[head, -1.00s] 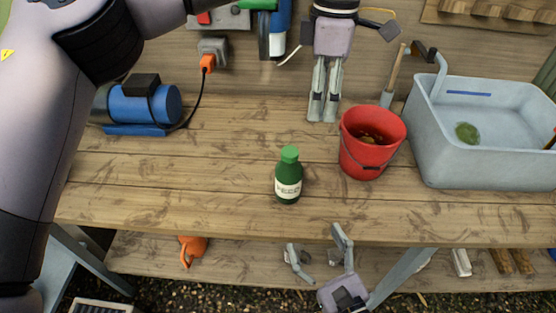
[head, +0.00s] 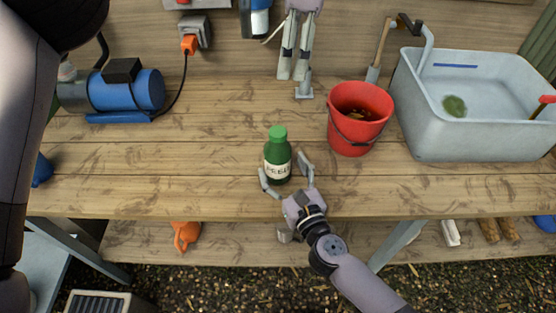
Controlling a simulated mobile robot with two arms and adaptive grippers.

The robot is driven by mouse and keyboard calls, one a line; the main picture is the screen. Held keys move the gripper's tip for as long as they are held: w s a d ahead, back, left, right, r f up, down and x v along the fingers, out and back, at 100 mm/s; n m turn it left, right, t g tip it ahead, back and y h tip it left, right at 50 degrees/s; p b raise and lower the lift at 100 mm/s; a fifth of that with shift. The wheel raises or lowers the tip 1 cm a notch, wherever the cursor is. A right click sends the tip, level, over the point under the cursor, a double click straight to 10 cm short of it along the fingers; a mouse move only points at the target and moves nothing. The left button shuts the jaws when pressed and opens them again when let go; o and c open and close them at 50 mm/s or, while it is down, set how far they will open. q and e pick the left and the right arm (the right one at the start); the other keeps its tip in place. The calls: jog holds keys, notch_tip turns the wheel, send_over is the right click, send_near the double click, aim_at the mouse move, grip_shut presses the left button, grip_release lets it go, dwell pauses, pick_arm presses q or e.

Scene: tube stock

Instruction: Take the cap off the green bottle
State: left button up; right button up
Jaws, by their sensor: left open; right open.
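The green bottle (head: 277,158) stands upright on the wooden workbench, with a white label and its green cap (head: 278,132) on top. My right gripper (head: 285,172) is open at the bench's front edge, just in front of the bottle. One finger is at the lower left of the bottle and the other at its right; I cannot tell whether they touch it. My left gripper (head: 295,80) is open above the back of the bench, fingers pointing down, behind the bottle and apart from it. Its upper part is cut off by the frame.
A red bucket (head: 358,140) stands right of the bottle, close to a light blue sink (head: 460,140). A blue motor (head: 135,90) with a cable to an orange plug (head: 189,44) is at the left. The bench (head: 150,180) is clear left of the bottle.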

jog(key=shift+x, duration=1.9)
jog(key=shift+c, duration=0.3)
